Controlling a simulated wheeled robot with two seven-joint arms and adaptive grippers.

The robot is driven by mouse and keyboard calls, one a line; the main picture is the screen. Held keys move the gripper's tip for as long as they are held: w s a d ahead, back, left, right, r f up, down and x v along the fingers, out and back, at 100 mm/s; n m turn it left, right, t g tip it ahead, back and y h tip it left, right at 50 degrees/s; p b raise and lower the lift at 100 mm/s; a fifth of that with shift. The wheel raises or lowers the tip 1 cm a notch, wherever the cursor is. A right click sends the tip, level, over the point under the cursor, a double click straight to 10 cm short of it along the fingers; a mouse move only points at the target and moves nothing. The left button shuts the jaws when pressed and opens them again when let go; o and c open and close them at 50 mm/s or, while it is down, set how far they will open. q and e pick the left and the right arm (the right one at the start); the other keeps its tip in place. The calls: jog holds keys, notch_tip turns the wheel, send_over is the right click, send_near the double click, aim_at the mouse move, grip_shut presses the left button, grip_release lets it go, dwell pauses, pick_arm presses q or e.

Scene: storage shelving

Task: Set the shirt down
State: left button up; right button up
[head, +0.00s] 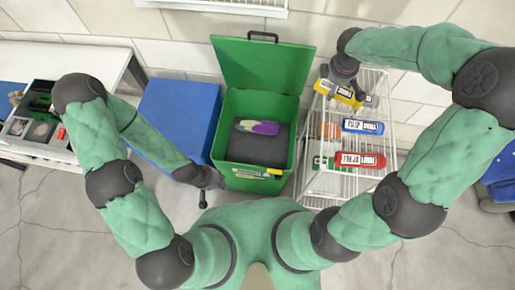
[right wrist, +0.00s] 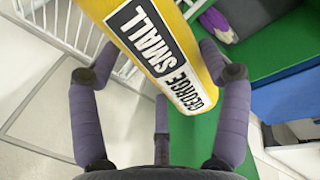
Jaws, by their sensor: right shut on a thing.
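In the head view the right gripper (head: 345,80) is over the rack's back left part and hides some of the roll. I cannot tell whether the roll touches the rack. My left gripper (head: 208,186) is low beside the front left of the green bin; its fingers are too small to read.
The wire rack (head: 388,112) holds a blue roll (head: 363,126) and a red roll (head: 359,160). The green bin (head: 226,124), lid up, holds a purple and grey item (head: 257,127). A blue box (head: 178,108) stands left of it. A white table (head: 98,55) is further left.

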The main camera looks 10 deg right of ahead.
jog(key=a+f+m+g, duration=0.1)
jog(key=a+f+m, duration=0.45)
jog(key=a, duration=0.35)
jog(key=n+g+y+b, duration=0.2)
jog(key=n+y+b, duration=0.35)
jog(key=n, duration=2.65)
send_over(254, 157)
jog(key=d, duration=0.1)
notch_tip(254, 157, down, 38)
jog(key=shift+h, duration=0.35)
notch_tip(254, 157, down, 10)
jog(key=b, duration=0.5)
jog(key=shift+f, duration=0.2)
jog(key=shift+s, duration=0.1)
